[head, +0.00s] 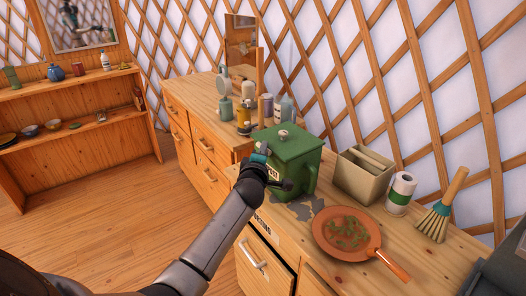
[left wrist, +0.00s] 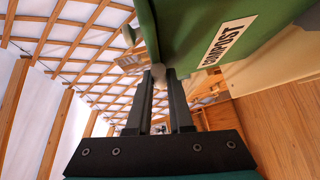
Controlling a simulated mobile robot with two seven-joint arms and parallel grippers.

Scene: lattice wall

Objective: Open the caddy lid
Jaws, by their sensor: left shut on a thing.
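The green compost caddy (head: 295,168) stands on the wooden counter, with its square lid (head: 295,143) down on it and a pale knob (head: 283,133) on top. In the left wrist view its labelled front (left wrist: 230,40) fills the upper right. My left gripper (head: 262,155) is at the near left edge of the lid. Its two fingers (left wrist: 160,78) are shut on a small pale piece (left wrist: 157,70) at the lid's edge. The exact grip is partly hidden in the head view. My right gripper is not in view.
A beige divided box (head: 362,172), a white-and-green roll (head: 400,190), a brush (head: 443,210) and a terracotta pan (head: 347,233) with green bits stand right of the caddy. Several bottles (head: 268,108) stand behind it. The lattice wall (head: 400,80) rises close behind.

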